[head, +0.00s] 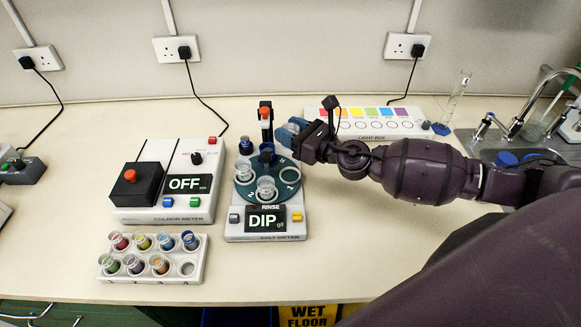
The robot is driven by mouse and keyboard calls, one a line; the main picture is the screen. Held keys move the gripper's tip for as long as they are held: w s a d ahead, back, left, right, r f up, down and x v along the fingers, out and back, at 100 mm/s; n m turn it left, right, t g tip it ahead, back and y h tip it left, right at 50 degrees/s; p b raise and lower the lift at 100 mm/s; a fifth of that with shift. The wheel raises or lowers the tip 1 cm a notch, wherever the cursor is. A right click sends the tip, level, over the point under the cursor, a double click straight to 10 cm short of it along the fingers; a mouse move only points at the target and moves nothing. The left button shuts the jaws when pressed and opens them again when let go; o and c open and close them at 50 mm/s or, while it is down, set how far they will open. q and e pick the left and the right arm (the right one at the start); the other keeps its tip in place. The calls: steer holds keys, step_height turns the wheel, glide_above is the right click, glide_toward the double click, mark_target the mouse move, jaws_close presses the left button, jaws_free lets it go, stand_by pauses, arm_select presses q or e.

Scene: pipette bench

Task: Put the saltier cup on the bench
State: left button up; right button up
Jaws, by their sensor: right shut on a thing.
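The salt meter (236,236) stands mid-bench and its display reads DIP. On its teal turntable (281,190) stand two clear cups, a front cup (266,188) by the RINSE label and a left cup (243,171). Both seem to hold clear liquid; they look alike. An orange-topped probe (265,113) stands upright at the meter's back. My right gripper (284,132), with blue fingers, reaches in from the right at the probe and is shut; its fingertips partly hide what they hold, seemingly the probe. My left gripper is not in view.
The colour meter (140,214), reading OFF, stands left of the salt meter. A white rack (150,288) of several coloured vials is in front of it. A light box (385,135) and sink (500,150) are at right. Bench front, right of the salt meter, is clear.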

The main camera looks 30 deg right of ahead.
step_height(320, 180, down, 7)
steer(key=b, duration=0.3)
step_height(320, 180, down, 4)
steer(key=shift+r+b, duration=0.1)
steer(key=shift+b, duration=0.95)
steer(key=shift+r, duration=0.1)
steer(key=shift+f, duration=0.2)
steer(key=o, duration=0.9)
